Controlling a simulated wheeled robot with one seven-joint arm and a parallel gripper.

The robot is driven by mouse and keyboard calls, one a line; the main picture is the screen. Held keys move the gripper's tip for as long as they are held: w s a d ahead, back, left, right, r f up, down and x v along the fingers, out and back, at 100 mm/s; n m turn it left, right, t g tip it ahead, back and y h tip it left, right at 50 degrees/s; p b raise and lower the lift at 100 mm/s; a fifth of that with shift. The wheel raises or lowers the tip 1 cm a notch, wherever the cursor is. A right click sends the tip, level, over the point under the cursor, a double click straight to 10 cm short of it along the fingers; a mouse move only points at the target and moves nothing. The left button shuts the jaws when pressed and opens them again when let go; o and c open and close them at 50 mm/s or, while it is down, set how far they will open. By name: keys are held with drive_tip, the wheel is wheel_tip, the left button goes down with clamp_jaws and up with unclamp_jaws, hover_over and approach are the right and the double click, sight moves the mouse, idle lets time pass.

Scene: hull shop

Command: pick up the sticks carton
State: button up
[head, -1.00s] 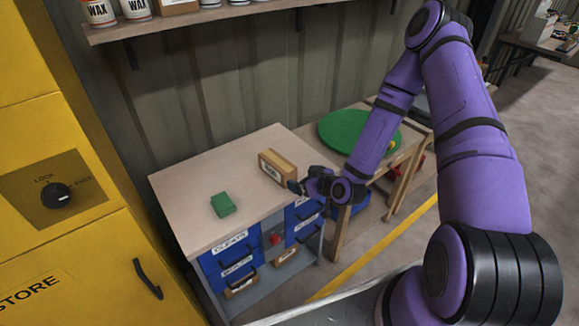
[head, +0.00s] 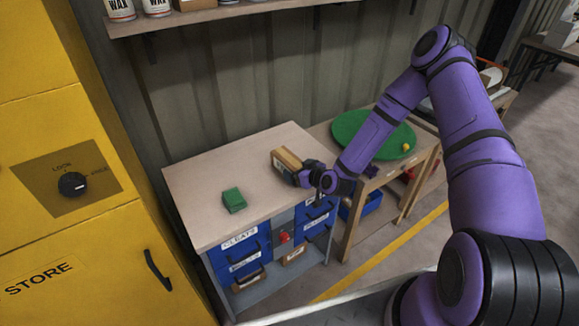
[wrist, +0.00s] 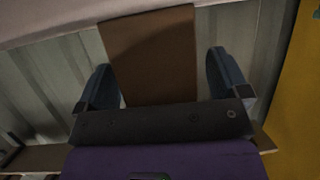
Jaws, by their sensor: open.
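A tan carton with a pale label (head: 281,164), its lettering too small to read, stands near the right edge of the wooden bench top. My gripper (head: 301,173) is at the carton's right end, low over the bench. In the wrist view my gripper (wrist: 160,62) is open, and the carton's brown face (wrist: 150,35) shows between the two dark fingers. In the head view the wrist hides the fingertips.
A green block (head: 234,200) lies left of the carton on the bench (head: 205,170). A round green board (head: 365,135) is on the table to the right. A yellow cabinet (head: 90,240) stands left, and a shelf (head: 200,18) hangs above.

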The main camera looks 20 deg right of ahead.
drive_tip(key=shift+w+a+f, duration=0.2)
drive_tip(key=shift+w, duration=0.25)
drive_tip(key=c, duration=1.1)
drive_tip(key=shift+c, duration=0.2)
